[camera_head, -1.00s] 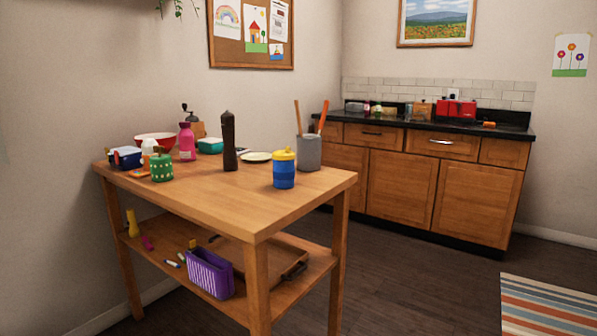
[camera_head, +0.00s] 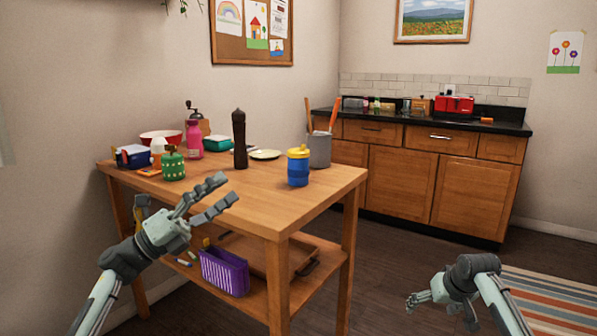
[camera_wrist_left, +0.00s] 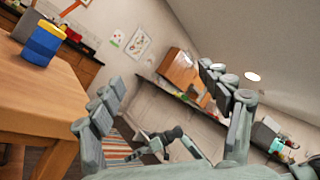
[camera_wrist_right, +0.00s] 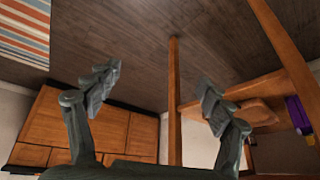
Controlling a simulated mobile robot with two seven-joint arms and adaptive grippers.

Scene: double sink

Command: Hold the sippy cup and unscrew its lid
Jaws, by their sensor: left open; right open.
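The sippy cup (camera_head: 298,170) is blue with a yellow lid (camera_head: 298,152). It stands upright near the right end of the wooden table, lid on. It also shows at the upper left of the left wrist view (camera_wrist_left: 40,45). My left gripper (camera_head: 220,196) is open and empty in front of the table's front edge, to the left of the cup and apart from it. My right gripper (camera_head: 440,312) is open and empty, low over the floor to the right of the table. The right wrist view shows its spread fingers (camera_wrist_right: 155,90) and no cup.
A grey crock (camera_head: 319,150) with utensils stands behind the cup. The lower shelf holds a purple basket (camera_head: 224,272). The table around the cup is mostly clear.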

